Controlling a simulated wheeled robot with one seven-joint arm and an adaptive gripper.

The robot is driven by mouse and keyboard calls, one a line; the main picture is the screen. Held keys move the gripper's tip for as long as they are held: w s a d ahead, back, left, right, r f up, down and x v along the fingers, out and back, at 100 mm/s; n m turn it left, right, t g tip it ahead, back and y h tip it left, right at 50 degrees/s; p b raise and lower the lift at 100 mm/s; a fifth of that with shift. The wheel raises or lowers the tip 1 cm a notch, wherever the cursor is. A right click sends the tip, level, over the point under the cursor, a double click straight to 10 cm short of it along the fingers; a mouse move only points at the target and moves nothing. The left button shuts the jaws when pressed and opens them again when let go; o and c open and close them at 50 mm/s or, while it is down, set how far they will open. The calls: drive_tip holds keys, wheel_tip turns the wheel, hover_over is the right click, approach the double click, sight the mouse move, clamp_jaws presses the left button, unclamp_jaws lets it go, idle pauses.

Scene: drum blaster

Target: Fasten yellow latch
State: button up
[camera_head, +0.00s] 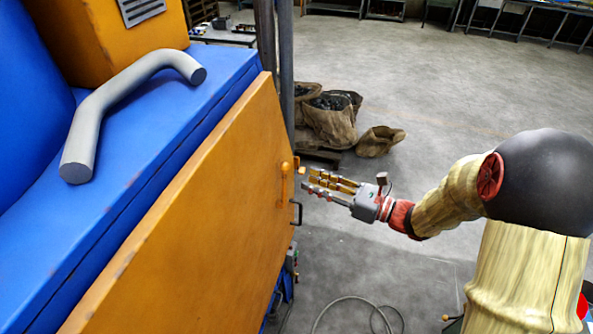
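The yellow latch (285,181) is a small upright yellow-orange piece near the right edge of the orange door panel (200,215). A small yellow part (299,167) juts out beside it, past the panel's edge. Whether the latch engages anything is too small to tell. My gripper (309,182) points left toward the latch from its right side. Its fingers are parted and nothing shows between them. The fingertips appear close to the latch, with a small gap in the picture.
A dark metal handle (297,213) sticks out below the latch. A grey bent tube handle (125,100) is on the blue machine body (160,110). Brown sacks (332,118) stand behind the gripper. A cable (360,302) lies on the floor. Open floor extends to the right.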

sight(283, 186)
drive_tip(key=x, duration=0.7)
drive_tip(key=shift+f, duration=0.1)
drive_tip(key=shift+c, duration=0.6)
clamp_jaws()
